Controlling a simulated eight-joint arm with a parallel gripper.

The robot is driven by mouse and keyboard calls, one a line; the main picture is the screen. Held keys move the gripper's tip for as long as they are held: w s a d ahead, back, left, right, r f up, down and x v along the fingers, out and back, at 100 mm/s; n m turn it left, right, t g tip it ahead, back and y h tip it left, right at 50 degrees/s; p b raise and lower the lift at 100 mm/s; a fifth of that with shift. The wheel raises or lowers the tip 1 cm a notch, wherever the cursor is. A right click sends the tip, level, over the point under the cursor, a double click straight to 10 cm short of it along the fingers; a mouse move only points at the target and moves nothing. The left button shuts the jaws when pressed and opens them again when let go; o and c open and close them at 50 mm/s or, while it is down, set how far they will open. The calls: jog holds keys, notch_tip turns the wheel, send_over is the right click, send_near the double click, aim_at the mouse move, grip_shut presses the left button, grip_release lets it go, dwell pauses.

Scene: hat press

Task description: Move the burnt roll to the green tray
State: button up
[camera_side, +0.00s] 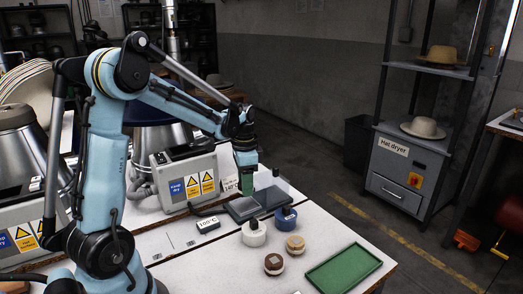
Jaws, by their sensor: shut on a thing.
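The green tray (343,269) lies empty at the front right of the white table. A roll with a dark brown top (273,263) stands left of the tray; it looks like the burnt roll. A paler tan roll (295,243) stands just behind it. My gripper (246,179) is at the back of the table, behind the rolls and well away from the tray.
A dark grey flat box (243,208) lies below my gripper. The table's front middle is clear.

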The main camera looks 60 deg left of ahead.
jog(key=d+r, duration=0.6)
jog(key=d, duration=3.2)
send_over(345, 269)
jog(key=shift+m, duration=0.4)
notch_tip(345, 269, down, 8)
jog(key=shift+d+r, duration=0.1)
jog(key=shift+r, duration=0.1)
jog(key=shift+f, duration=2)
jog(key=shift+f, duration=0.15)
jog(key=o, duration=1)
jog(key=shift+o, duration=0.2)
